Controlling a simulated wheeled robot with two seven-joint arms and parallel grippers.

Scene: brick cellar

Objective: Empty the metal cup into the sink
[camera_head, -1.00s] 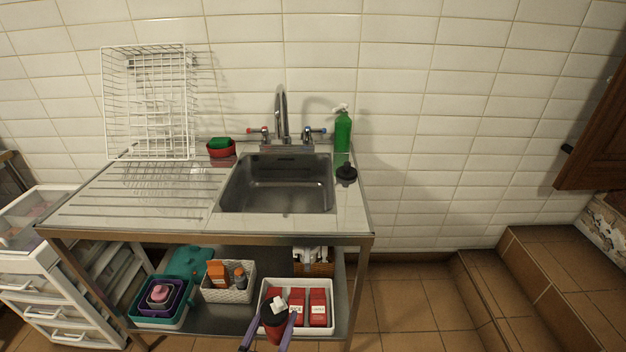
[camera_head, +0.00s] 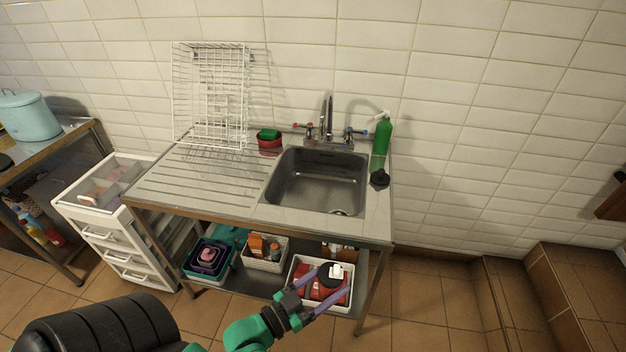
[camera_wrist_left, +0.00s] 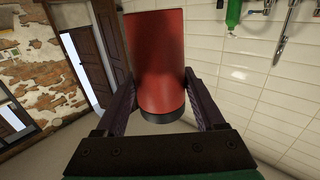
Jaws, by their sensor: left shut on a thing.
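My left gripper (camera_head: 318,292), with purple fingers, is shut on a red cup that has a dark opening (camera_head: 330,276). A small white piece (camera_head: 335,270) shows at the cup's mouth. In the left wrist view the red cup (camera_wrist_left: 160,65) sits between both fingers, its dark end toward the palm. In the head view the cup appears in front of the lower shelf, below and in front of the sink. The steel sink (camera_head: 316,182) is set in the counter at its right part; its basin looks empty. My right gripper is not in view.
A wire rack (camera_head: 210,100) stands left. The counter's front edge (camera_head: 320,233) lies between cup and sink. Brown steps (camera_head: 580,290) are at right.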

